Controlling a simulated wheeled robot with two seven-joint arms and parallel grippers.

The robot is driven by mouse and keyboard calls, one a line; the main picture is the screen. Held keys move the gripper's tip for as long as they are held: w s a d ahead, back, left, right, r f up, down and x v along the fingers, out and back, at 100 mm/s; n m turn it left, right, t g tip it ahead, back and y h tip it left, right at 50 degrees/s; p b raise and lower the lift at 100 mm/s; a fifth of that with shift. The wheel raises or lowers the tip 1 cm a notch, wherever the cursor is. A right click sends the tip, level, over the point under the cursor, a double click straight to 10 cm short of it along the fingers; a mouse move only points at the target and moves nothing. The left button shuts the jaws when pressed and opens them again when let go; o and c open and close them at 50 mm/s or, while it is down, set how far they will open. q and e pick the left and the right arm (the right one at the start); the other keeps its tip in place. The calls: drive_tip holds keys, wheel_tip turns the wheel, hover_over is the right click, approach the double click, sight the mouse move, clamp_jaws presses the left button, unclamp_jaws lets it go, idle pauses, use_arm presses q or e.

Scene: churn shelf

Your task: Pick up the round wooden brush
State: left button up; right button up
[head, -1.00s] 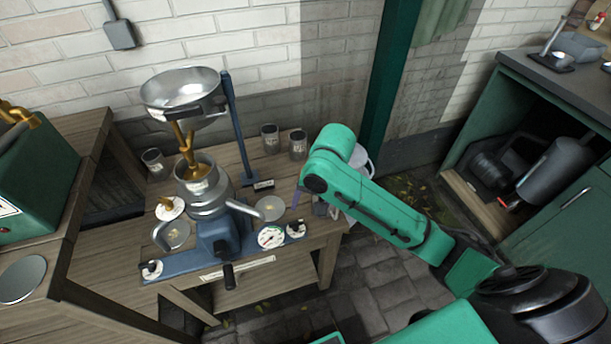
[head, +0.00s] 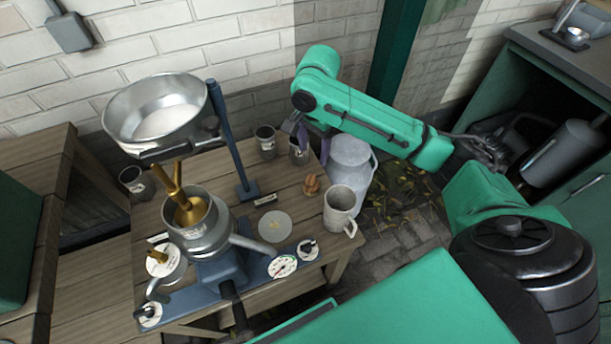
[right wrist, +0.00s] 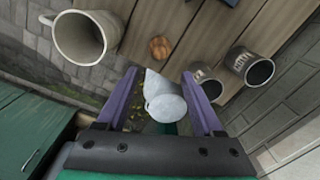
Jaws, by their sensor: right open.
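The round wooden brush (head: 311,186) is a small brown, rounded thing on the wooden table, near its right edge. It also shows in the right wrist view (right wrist: 160,48), beyond the fingertips and between their lines. My right gripper (head: 314,147) is open, with purple fingers pointing down, behind the brush in the head view and apart from it. In the right wrist view my right gripper (right wrist: 160,76) has nothing held between its fingers. My left gripper is not in view.
A beige mug (head: 341,208) stands close to the brush. A grey milk can (head: 349,166) is behind the mug, and metal cups (head: 266,142) stand near the wall. The blue-based separator (head: 205,235) with its bowl fills the table's middle. A flat disc (head: 275,226) lies left of the mug.

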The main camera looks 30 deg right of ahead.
sight(312, 177)
drive_tip(key=f+b, duration=0.1)
drive_tip(key=f, duration=1.1)
drive_tip(key=shift+w+f+b, duration=0.2)
drive_tip(key=shift+f+b, duration=0.2)
clamp_jaws()
